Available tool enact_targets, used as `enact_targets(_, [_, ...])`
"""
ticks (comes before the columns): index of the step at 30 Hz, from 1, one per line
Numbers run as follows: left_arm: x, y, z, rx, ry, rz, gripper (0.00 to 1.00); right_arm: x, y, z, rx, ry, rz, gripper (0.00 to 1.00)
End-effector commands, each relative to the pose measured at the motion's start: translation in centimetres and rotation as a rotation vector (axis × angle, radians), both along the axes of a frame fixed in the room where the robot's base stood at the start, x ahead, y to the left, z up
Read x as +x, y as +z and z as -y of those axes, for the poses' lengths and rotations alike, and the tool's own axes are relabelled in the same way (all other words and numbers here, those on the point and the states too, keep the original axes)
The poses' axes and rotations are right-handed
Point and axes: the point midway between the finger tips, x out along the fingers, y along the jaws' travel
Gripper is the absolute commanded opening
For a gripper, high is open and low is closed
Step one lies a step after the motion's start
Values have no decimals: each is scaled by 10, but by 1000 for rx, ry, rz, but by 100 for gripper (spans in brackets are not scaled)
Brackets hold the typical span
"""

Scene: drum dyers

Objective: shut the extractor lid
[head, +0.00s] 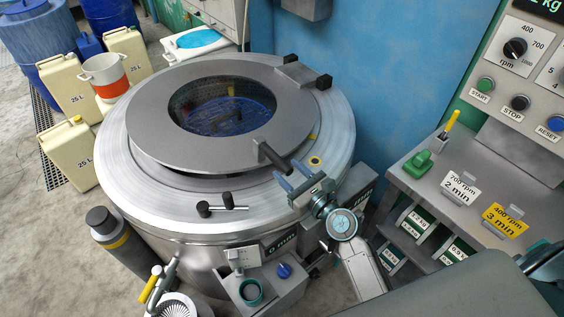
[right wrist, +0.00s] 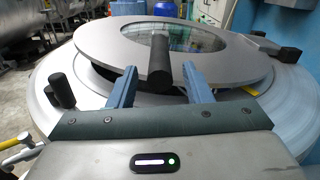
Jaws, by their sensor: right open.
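The extractor lid (head: 152,112) is a grey ring with a round clear window, lying over the steel extractor drum (head: 120,180). A dark gap shows under its front edge, so it looks slightly raised there. The hinge (head: 298,74) is at the back right. A black handle (head: 272,157) sticks out from the lid's front edge. My right gripper (head: 289,168) is open at the front right of the rim. In the right wrist view the black handle (right wrist: 160,62) stands between its two blue fingers, with space on both sides. My left gripper is not in view.
A black-knobbed latch (head: 222,207) sits on the front rim. A small control box (head: 275,280) is below it. A blue wall stands behind, and a panel with a shelf (head: 425,190) is at the right. Cream jerrycans (head: 68,150) and an orange-banded bucket (head: 105,75) stand left.

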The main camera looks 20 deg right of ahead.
Motion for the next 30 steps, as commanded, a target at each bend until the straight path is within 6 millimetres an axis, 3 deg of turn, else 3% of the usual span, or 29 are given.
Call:
enact_targets(7, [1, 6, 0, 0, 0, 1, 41, 28, 1, -10, 0, 0, 0, 45])
enact_targets(17, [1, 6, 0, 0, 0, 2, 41, 32, 0, -12, -1, 0, -1, 45])
enact_targets(24, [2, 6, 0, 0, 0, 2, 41, 32, 0, -12, -2, 0, 0, 2])
enact_targets(30, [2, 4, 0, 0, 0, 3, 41, 32, -2, -12, -1, 1, -1, 0])
